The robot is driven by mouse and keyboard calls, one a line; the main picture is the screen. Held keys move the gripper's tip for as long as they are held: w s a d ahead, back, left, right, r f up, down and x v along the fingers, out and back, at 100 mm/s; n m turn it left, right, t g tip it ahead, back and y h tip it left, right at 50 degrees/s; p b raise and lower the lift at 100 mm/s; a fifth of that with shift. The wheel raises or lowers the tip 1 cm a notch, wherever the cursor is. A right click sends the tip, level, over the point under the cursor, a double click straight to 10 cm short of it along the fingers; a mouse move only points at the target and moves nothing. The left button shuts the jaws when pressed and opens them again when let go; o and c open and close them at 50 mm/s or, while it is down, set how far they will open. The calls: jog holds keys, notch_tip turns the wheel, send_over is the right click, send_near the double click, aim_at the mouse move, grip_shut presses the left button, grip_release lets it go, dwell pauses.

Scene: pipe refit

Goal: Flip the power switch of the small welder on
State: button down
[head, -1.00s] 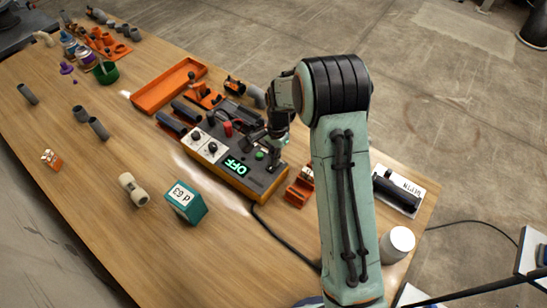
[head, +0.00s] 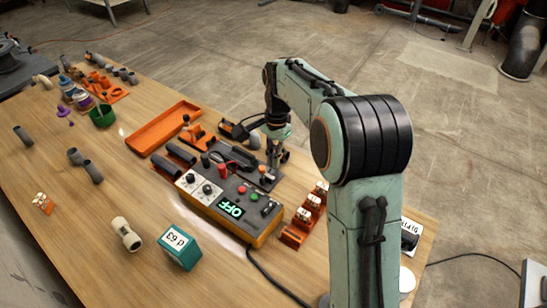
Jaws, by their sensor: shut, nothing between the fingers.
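The small welder (head: 230,228) is a dark box with an orange-yellow lower edge on the wooden table. Its green display (head: 231,209) reads OFF. Its top has black knobs on a pale panel, a red and a green button, and a small black part at the right end (head: 267,208) that may be the power switch; its position is too small to tell. My gripper (head: 272,172) is shut and empty, pointing down behind the welder, apart from its front panel. It stands close to a black tool on a grey plate.
An orange tray (head: 163,127) lies behind the welder. An orange rack (head: 305,215) stands to its right, and a teal box (head: 179,247) and cream fitting (head: 126,234) lie in front. A black cable (head: 275,280) runs from the welder's front. Several grey pipe pieces lie at left.

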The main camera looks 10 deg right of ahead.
aim_at(265, 210)
jog(key=shift+s+a, duration=0.5)
jog(key=shift+s, duration=0.05)
jog(key=f, duration=0.4)
jog(key=s+a+f, duration=0.1)
jog(key=f, duration=0.8)
jog(key=shift+s+a+f, duration=0.15)
jog(key=shift+f, duration=0.25)
